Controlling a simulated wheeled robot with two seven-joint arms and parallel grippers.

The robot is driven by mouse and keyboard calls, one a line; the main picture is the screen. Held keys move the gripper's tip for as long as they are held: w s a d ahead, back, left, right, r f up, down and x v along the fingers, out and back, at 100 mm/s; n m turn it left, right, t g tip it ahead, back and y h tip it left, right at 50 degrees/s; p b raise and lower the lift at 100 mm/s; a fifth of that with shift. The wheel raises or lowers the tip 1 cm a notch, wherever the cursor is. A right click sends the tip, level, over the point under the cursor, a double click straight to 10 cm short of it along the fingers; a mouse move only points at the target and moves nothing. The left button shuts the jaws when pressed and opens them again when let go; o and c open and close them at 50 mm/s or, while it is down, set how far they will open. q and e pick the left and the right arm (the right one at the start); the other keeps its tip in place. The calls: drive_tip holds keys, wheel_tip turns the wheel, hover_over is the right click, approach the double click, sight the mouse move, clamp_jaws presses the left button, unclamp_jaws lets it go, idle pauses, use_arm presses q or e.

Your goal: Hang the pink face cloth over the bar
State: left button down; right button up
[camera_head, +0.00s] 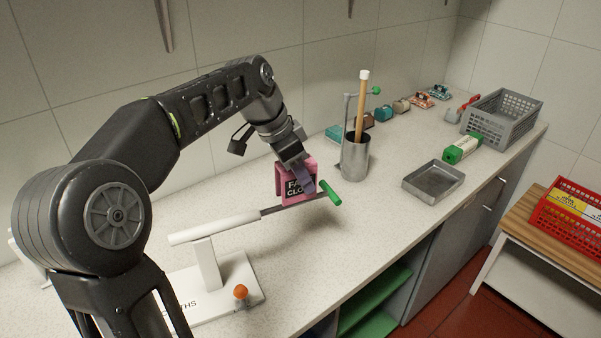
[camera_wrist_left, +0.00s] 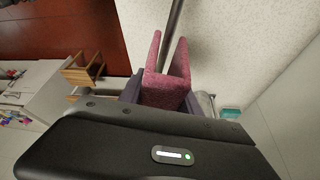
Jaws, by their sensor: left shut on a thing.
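The pink face cloth (camera_head: 298,189), with dark lettering, hangs folded from my left gripper (camera_head: 291,163), which is shut on its upper part. In the left wrist view the cloth (camera_wrist_left: 166,92) shows two flaps spread apart, with the dark bar (camera_wrist_left: 173,25) running in between them. In the head view the bar (camera_head: 272,210) passes at the cloth's lower edge; I cannot tell whether they touch. The bar has a white sleeve (camera_head: 214,227) and a green end (camera_head: 330,192), on a white stand (camera_head: 208,265). My right gripper is not in view.
A metal canister (camera_head: 355,160) with a wooden stick stands behind the bar's green end. A shallow grey tray (camera_head: 433,182), green-and-white box (camera_head: 461,148) and grey basket (camera_head: 503,118) are farther right. An orange knob (camera_head: 240,292) is on the stand base. The front counter is clear.

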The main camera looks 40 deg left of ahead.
sight(300, 204)
use_arm(q)
drive_tip(key=shift+f+b, duration=3.35)
drive_tip(key=shift+f, duration=1.05)
drive_tip(key=c, duration=0.8)
unclamp_jaws()
drive_tip(key=shift+o, duration=0.2)
drive_tip(key=shift+r, duration=0.1)
drive_tip(key=v, duration=0.7)
drive_tip(key=shift+s+a+r, duration=0.1)
drive_tip(key=shift+s+r, duration=0.05)
drive_tip(key=shift+r, duration=0.15)
